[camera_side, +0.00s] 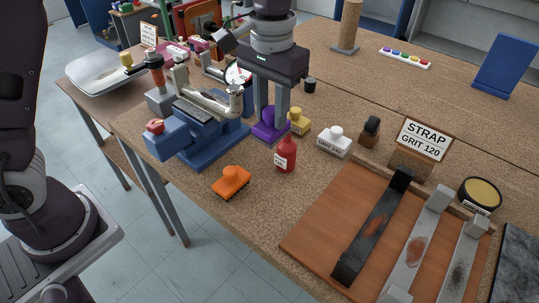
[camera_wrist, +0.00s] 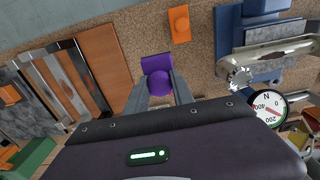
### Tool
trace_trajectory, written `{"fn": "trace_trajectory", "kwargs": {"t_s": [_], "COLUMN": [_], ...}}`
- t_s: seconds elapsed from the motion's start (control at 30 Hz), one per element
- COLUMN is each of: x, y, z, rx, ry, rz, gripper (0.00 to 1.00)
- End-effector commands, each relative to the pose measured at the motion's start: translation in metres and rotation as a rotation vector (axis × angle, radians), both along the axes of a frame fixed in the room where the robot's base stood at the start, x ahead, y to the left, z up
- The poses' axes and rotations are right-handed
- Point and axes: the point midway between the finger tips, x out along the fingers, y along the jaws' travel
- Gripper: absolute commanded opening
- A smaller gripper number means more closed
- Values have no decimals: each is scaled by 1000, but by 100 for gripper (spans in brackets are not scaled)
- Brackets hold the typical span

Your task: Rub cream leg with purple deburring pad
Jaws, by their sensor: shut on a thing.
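My gripper (camera_side: 270,112) is shut on the purple deburring pad (camera_side: 265,131), low over the bench. In the wrist view the pad (camera_wrist: 156,64) shows its flat plate and round knob between my fingers (camera_wrist: 159,88). Whether it touches the bench is unclear. Strips with stained patches lie side by side on a brown board: a black one (camera_side: 375,230), a pale grey one (camera_side: 420,238) with a red-brown patch, and a pale one (camera_side: 463,264) with dark specks. I cannot tell for certain which is the cream leg. My gripper is left of and apart from the board.
A blue vise (camera_side: 205,141) with a metal piece stands left of my gripper. An orange pad (camera_side: 232,181), red bottle (camera_side: 285,156), yellow pad (camera_side: 300,122) and white block (camera_side: 334,140) are close by. A sign (camera_side: 424,139) reads STRAP GRIT 120. Bench before the bottle is clear.

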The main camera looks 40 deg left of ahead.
Motion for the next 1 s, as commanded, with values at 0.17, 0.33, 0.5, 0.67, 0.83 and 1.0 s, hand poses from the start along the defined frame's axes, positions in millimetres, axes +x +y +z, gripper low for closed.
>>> {"fn": "trace_trajectory", "kwargs": {"t_s": [0.17,0.33,0.5,0.67,0.83,1.0], "x": [37,41,39,39,39,39], "y": [61,101,113,113,112,112], "z": [72,118,131,125,111,96], "rx": [-1,0,0,0,0,0], "ry": [-8,-4,1,3,3,4], "rz": [7,2,-3,-3,-3,-3], "gripper": [0,0,0,0,0,0]}}
